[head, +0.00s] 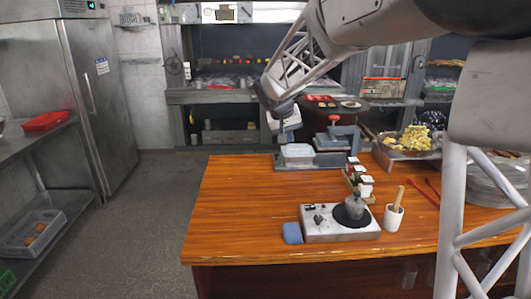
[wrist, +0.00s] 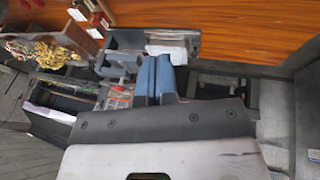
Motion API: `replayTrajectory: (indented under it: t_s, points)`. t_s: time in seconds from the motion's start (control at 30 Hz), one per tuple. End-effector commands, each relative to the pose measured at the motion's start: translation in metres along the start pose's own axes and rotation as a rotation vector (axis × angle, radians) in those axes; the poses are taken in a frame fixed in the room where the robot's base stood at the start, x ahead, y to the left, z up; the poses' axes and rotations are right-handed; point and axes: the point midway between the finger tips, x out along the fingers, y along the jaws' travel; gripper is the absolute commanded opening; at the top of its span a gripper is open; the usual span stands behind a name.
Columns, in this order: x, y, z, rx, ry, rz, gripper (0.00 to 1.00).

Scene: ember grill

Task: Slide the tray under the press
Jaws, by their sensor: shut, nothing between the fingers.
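A white, box-like tray (head: 298,153) lies on the left part of a grey base plate (head: 280,166) at the table's far edge. The press (head: 335,140), a grey block with a red handle on top, stands on the same base just right of the tray. The tray is beside the press, not beneath it. My gripper (head: 286,137) hangs just above and behind the tray's left part; contact cannot be told. In the wrist view its blue fingers (wrist: 155,78) are together and empty, with the tray (wrist: 172,45) just beyond them and the press (wrist: 122,62) to the left.
A metal pan of yellow food (head: 410,139) stands right of the press. A small condiment rack (head: 358,184), a burner unit (head: 340,222) with a grey pot, a white cup with a pestle (head: 393,217) and a blue sponge (head: 292,233) are nearer. The table's left part (head: 235,205) is clear.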

Motion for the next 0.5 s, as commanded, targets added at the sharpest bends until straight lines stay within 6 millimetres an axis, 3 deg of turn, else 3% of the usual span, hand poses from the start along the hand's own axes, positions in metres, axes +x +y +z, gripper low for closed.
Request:
replayTrajectory:
  t_s: [0.5]
  points:
    - [0.07, -0.069, -0.114, -0.024, 0.054, 0.063, 0.0]
